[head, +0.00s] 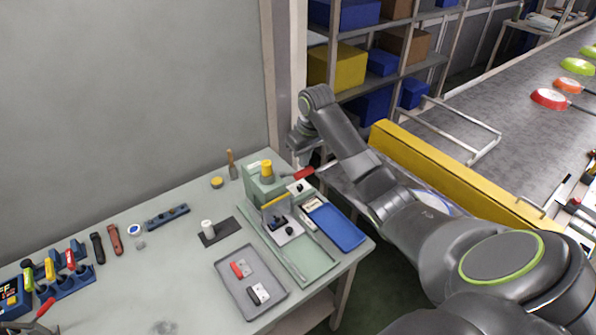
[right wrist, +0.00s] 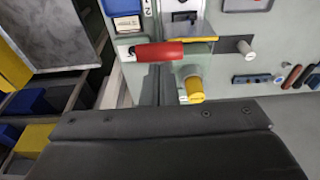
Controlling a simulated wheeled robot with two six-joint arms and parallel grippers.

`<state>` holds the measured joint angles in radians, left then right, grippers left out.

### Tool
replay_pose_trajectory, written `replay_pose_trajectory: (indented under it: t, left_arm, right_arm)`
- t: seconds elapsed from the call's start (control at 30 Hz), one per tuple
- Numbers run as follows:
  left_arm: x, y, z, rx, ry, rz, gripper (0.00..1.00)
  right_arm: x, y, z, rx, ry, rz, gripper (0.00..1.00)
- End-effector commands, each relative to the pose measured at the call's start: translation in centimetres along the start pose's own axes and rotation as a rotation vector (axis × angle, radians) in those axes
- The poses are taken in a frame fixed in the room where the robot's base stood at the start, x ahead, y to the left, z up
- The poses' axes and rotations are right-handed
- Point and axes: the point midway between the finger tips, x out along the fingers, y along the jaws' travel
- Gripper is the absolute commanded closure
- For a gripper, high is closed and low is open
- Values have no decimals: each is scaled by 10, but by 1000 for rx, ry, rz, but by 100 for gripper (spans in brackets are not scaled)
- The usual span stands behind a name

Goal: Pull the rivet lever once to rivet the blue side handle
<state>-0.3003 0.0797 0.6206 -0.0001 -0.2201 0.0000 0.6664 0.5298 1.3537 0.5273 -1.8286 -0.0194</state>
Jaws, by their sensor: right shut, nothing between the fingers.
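The rivet press (head: 262,185) is a pale green machine with a yellow cap at the back right of the table. Its red rivet lever (head: 303,173) sticks out to the right; in the right wrist view the red grip (right wrist: 160,52) lies across the picture. My right gripper (head: 302,158) is shut and empty, with its fingertips (right wrist: 157,68) close to the red grip; I cannot tell if they touch. A small dark blue part (head: 278,222) sits in the press, but I cannot tell if it is the side handle. My left gripper is not in view.
A blue tray (head: 343,234) lies right of the press, and a grey tray (head: 232,285) with small parts lies in front. A yellow conveyor side (head: 450,172) and shelves (head: 405,62) stand beyond my right arm. Tools lie at the table's left.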

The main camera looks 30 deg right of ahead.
Motion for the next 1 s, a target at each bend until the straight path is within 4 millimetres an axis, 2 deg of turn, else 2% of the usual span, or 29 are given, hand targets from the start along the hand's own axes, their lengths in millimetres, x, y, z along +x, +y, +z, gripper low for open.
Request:
replay_pose_trajectory:
  t: [0.17, 1.0]
  left_arm:
    - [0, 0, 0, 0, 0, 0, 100]
    - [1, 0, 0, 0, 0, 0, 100]
  right_arm:
    - [3, 0, 1, 0, -1, 0, 100]
    - [51, -1, 20, 1, 1, -2, 100]
